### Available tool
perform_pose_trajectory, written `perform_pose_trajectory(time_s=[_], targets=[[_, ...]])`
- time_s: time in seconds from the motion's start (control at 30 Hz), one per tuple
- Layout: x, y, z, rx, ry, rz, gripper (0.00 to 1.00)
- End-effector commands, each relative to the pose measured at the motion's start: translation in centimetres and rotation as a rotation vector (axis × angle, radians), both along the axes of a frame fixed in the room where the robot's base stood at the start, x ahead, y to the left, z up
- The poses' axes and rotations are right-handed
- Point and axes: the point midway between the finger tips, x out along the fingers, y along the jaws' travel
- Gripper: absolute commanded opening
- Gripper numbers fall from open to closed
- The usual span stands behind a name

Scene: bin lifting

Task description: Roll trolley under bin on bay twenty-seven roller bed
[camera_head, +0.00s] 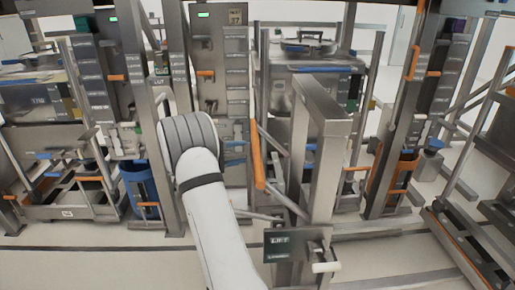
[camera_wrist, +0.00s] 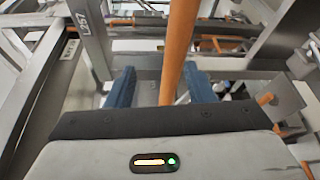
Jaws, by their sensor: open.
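In the wrist view my gripper (camera_wrist: 160,80) is open, with its two blue fingers apart. An orange bar (camera_wrist: 180,40) runs between the fingers; I cannot tell whether either finger touches it. In the head view an upright orange handle (camera_head: 257,155) stands just right of my arm, beside a steel frame with a thick post (camera_head: 325,165) and a "LIFT" plate (camera_head: 283,241). This may be the trolley. My gripper is hidden behind my arm there. A blue bin (camera_head: 138,188) stands low at the left, partly hidden. I cannot pick out bay twenty-seven's roller bed.
A labelled steel cabinet (camera_head: 220,70) stands behind my arm. A low rail frame (camera_head: 468,250) lies at the front right. The floor (camera_head: 100,262) at the front left is clear.

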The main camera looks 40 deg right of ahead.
Motion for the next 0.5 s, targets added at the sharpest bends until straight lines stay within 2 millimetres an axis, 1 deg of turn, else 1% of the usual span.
perform_pose_trajectory(time_s=[0.03,0.1,0.2,0.33,0.43,0.5], targets=[[0.9,-1.3,-1.4,-0.057,0.014,0.005,0.49],[1.8,-2.4,-2.3,-0.129,0.023,0.020,0.49],[2.8,-3.5,-3.2,-0.204,0.029,0.037,0.49],[3.3,-4.3,-3.7,-0.253,0.031,0.052,0.49],[3.2,-5.1,-3.6,-0.262,0.031,0.053,0.49],[2.9,-6.0,-3.4,-0.263,0.031,0.053,0.49]])
